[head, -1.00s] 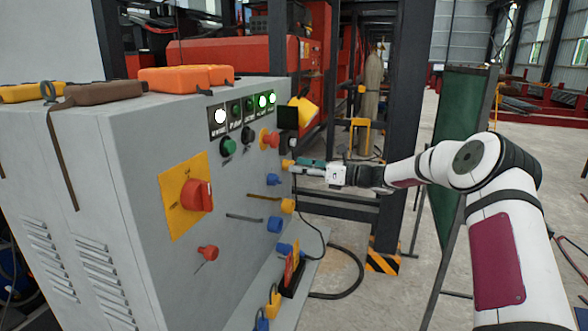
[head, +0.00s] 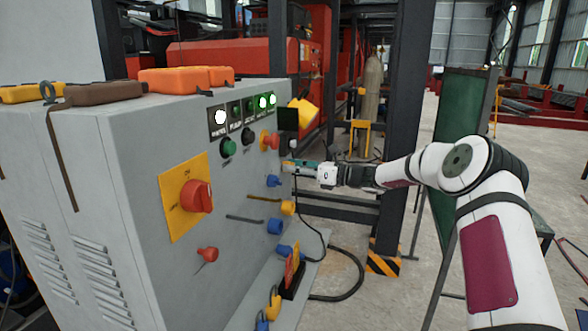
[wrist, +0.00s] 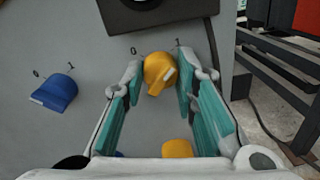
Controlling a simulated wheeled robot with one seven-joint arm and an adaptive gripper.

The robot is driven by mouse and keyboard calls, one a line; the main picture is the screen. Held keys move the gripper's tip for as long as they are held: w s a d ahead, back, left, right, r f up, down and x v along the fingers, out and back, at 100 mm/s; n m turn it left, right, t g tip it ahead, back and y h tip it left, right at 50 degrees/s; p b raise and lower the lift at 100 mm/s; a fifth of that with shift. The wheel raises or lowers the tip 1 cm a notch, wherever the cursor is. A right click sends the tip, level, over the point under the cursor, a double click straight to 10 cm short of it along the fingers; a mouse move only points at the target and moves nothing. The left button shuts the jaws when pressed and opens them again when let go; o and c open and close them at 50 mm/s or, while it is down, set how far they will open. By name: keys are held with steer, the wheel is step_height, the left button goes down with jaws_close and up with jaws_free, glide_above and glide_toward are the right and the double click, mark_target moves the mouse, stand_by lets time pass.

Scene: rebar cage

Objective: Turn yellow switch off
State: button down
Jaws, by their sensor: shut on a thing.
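The yellow switch (wrist: 157,70) is a rounded knob on the grey panel, marked 0 at its upper left and 1 at its upper right. It sits between the teal pads of my gripper (wrist: 163,80) in the wrist view, and the fingers are shut on it. A pale mark on the knob faces right in this view. In the head view, my gripper (head: 292,166) reaches the panel's right side from the right and hides most of this switch.
A blue switch (wrist: 54,93) is left of the yellow one, and another yellow knob (wrist: 177,148) is below it. A black box (wrist: 160,12) is above. The head view shows a large red rotary switch (head: 197,196) and a red lever knob (head: 208,254) on the cabinet.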

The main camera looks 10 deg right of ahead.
steer(key=shift+n, duration=0.3)
steer(key=shift+f+n+g+y+b, duration=0.15)
steer(key=shift+n+b, duration=1.55)
steer(key=shift+n, duration=1.25)
steer(key=shift+n+g+y+b, duration=0.1)
steer(key=shift+n+y+b, duration=0.1)
steer(key=shift+n+b, duration=2.15)
steer(key=shift+f+n+g+y+b, duration=0.15)
steer(key=shift+n+b, duration=0.85)
steer(key=shift+n, duration=2.6)
steer(key=c, duration=1.3)
jaws_free()
steer(key=shift+r, duration=0.1)
steer(key=shift+d, duration=0.1)
steer(key=shift+v, duration=3.95)
